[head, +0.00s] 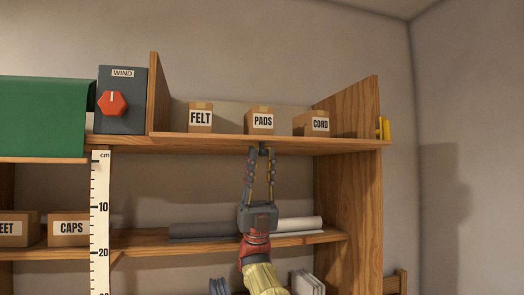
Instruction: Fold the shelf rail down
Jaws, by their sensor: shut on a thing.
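A long wooden strip (205,143) runs along the front edge of the top shelf; it looks like the shelf rail, though I cannot clearly tell it from the shelf board. It sits low, and the boxes behind show above it. My gripper (262,152) reaches up from below, its fingertips shut on a small dark tab at the strip's lower edge, right of its middle. The fingertips hide most of the tab. A yellow piece (384,127) sticks out of the outer side of the shelf's right end panel (352,108).
Boxes marked FELT (200,118), PADS (261,121) and CORD (312,124) stand on the top shelf. A dark WIND box (122,112) with a red knob is at left. A cm ruler (100,220) hangs at left.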

